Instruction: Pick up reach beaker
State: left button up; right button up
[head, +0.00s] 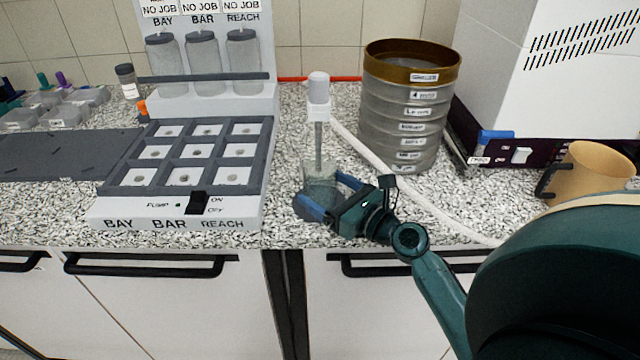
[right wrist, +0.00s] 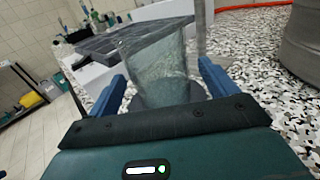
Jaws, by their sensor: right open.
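The reach beaker (head: 318,173) is a clear, upright glass on a dark round base at the end of the sample station, below the white-headed dispenser (head: 318,86) with its thin vertical tube. My right gripper (head: 322,196) reaches in from the right at low height, its blue fingers open on either side of the beaker. In the right wrist view the beaker (right wrist: 158,65) stands between the two blue fingers, with small gaps visible. Whether a finger touches the glass I cannot tell. My left gripper is not in view.
A station with a grid of compartments (head: 155,155) and a BAY, BAR, REACH panel stands left of the beaker. A sieve stack (head: 405,130) stands behind to the right, with a white hose (head: 385,180) beside it. A tan mug (head: 592,172) is far right.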

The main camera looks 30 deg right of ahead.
jog(key=shift+w, duration=0.4)
jog(key=shift+c, duration=0.3)
jog(key=c, duration=1)
jog(key=shift+c, duration=0.5)
jog(key=shift+r, duration=0.15)
